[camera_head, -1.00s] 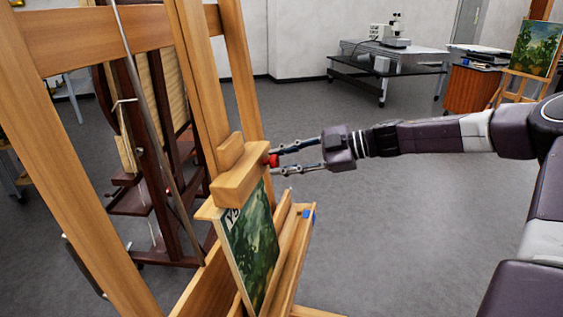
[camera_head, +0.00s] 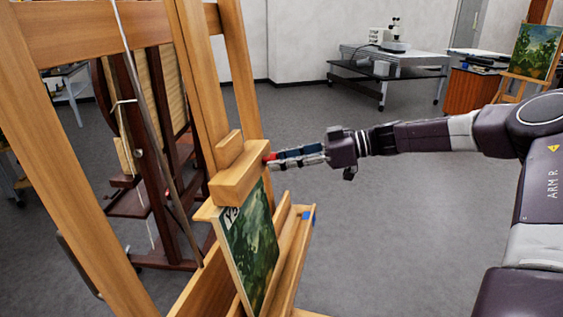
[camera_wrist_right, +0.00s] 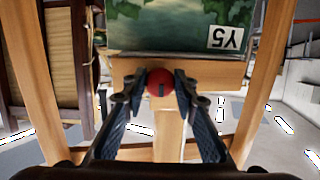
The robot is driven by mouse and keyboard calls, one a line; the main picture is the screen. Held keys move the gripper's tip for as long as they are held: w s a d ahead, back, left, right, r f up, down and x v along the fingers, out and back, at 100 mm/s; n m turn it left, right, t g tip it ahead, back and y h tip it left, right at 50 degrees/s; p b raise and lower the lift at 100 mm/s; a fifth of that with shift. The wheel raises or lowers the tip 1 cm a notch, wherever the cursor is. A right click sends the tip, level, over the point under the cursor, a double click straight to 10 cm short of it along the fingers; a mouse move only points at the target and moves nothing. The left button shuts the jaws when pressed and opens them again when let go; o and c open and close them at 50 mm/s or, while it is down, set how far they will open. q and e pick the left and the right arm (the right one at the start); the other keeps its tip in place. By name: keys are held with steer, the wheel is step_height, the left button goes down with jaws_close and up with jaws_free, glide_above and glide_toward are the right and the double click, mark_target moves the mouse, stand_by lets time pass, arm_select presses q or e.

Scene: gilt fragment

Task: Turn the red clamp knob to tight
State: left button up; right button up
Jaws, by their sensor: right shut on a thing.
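The red clamp knob (camera_head: 268,157) sits on the side of the wooden clamp block (camera_head: 240,178) of the easel, above a green painting (camera_head: 253,240). In the right wrist view the round knob (camera_wrist_right: 160,82) shows a dark mark on its face and lies between both fingertips. My right gripper (camera_head: 275,159) reaches in from the right and is shut on the knob; it also shows in the right wrist view (camera_wrist_right: 160,90). The knob is mostly hidden by the fingers in the head view. My left gripper is not in view.
The wooden easel (camera_head: 62,150) fills the left side, with a lower ledge (camera_head: 292,255) holding the painting. A darker easel (camera_head: 150,215) stands behind it. A bench with a microscope (camera_head: 396,38) is far back. Grey floor (camera_head: 400,240) is open around the right arm.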

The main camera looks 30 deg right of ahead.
stand_by(0.5)
steer(key=o, duration=1.2)
steer(key=shift+c, duration=0.2)
steer(key=v, duration=1.2)
